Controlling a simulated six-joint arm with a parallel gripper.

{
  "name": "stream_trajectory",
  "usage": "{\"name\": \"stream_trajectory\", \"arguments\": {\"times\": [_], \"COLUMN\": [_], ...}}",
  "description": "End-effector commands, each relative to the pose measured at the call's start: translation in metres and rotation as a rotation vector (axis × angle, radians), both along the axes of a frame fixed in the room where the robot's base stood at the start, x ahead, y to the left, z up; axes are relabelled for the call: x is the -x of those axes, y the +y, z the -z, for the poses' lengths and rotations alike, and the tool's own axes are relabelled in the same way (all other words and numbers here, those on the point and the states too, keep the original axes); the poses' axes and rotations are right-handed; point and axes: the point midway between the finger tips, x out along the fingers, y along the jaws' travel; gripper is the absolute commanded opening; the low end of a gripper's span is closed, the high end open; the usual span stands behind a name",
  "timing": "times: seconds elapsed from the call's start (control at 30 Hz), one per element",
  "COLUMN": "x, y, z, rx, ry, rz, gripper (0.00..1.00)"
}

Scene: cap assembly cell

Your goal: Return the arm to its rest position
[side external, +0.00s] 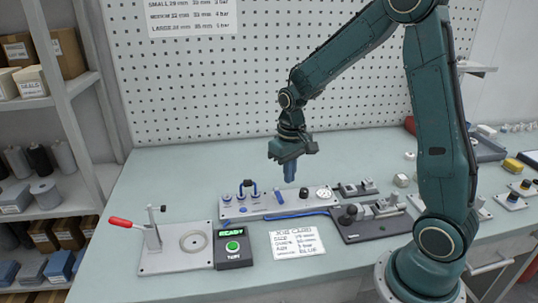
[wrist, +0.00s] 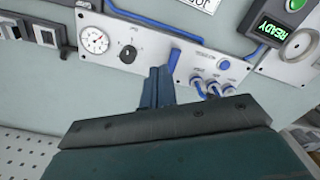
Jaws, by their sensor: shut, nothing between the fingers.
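My gripper (side external: 294,178) hangs above the workbench (side external: 150,185), pointing down over the back part of the grey control panel (side external: 265,205). Its two blue fingers are together with nothing between them. In the wrist view the closed fingers (wrist: 158,88) show in front of the panel, beside its blue lever (wrist: 174,58). I cannot tell the exact height of the fingertips above the panel, but they appear clear of it. My arm is bent, reaching from the right side of the bench to the left.
A plate with a red-handled clamp (side external: 122,223) and a box reading READY (side external: 233,248) stand at front left. A dark fixture (side external: 370,220) and a job card (side external: 297,243) lie nearer the middle. A pegboard (side external: 250,80) rises behind; shelves (side external: 60,100) stand left.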

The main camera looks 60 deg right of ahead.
Motion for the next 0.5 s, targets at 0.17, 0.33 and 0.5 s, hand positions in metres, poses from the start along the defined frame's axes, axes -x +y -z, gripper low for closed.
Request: {"name": "stream_trajectory", "arguments": {"times": [0.17, 0.33, 0.5], "x": [0.0, 0.0, 0.0008], "y": [0.0, 0.0, 0.0012], "z": [-0.0037, -0.0035, -0.0065], "rx": [0.0, 0.0, 0.002], "ry": [-0.001, 0.0, -0.006], "rz": [0.0, 0.0, -0.003], "gripper": [0.0, 0.0, 0.0]}}
